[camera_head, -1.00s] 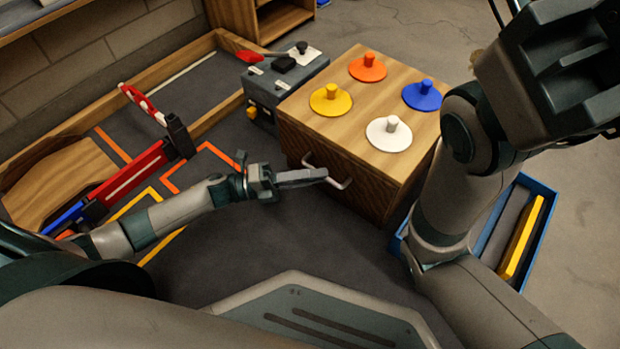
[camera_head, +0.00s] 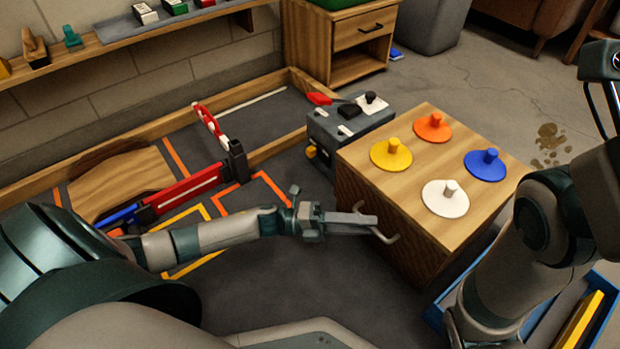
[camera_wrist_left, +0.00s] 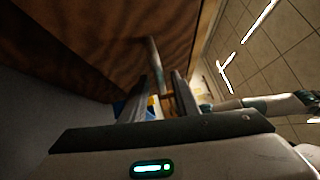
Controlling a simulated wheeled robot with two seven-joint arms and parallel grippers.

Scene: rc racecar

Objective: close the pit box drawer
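The pit box (camera_head: 395,215) is a wooden block in the head view, its dark-grained drawer front facing my left gripper. The pale bar handle (camera_head: 387,237) sticks out from that front. My left gripper (camera_head: 362,222) is at the handle and hides part of it. In the left wrist view, the two fingers (camera_wrist_left: 160,100) stand apart, with the handle (camera_wrist_left: 154,62) between or just beyond their tips. I cannot tell whether they touch it. The wooden front (camera_wrist_left: 100,40) fills the upper left there. I cannot tell how far the drawer is out. My right gripper is out of view.
Yellow (camera_head: 391,154), orange (camera_head: 433,127), blue (camera_head: 485,165) and white (camera_head: 445,198) knobbed discs sit on the box top. A grey tool case (camera_head: 345,130) stands behind left. A red barrier (camera_head: 185,188) is at left. A blue tray (camera_head: 603,310) lies at right, partly behind my right arm.

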